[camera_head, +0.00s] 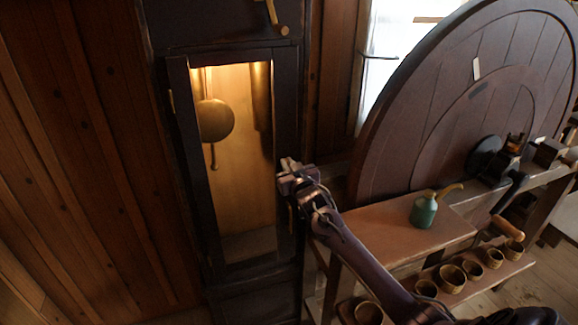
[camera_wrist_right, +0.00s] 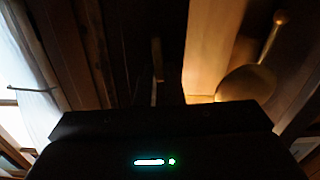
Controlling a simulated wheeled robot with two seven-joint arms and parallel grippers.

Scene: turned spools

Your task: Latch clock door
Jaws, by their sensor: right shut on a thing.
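The tall dark clock has a door with a dark frame (camera_head: 183,110) around a lit opening. A brass pendulum disc (camera_head: 214,120) hangs inside; it also shows in the right wrist view (camera_wrist_right: 245,84). I cannot tell if the door is fully flush. My right gripper (camera_head: 288,168) is at the door's right side, about mid-height, shut on a small part there that looks like the door latch. The jaws mostly hide it. A narrow upright piece (camera_wrist_right: 157,72) shows dimly in the right wrist view. My left gripper is not in view.
A brass piece (camera_head: 272,14) is higher on the clock. To the right, a large round wooden disc (camera_head: 400,130) stands behind a bench (camera_head: 385,236) with a green oil can (camera_head: 424,211). Several small cups (camera_head: 453,278) stand on a lower shelf. A plank wall (camera_head: 75,170) is at left.

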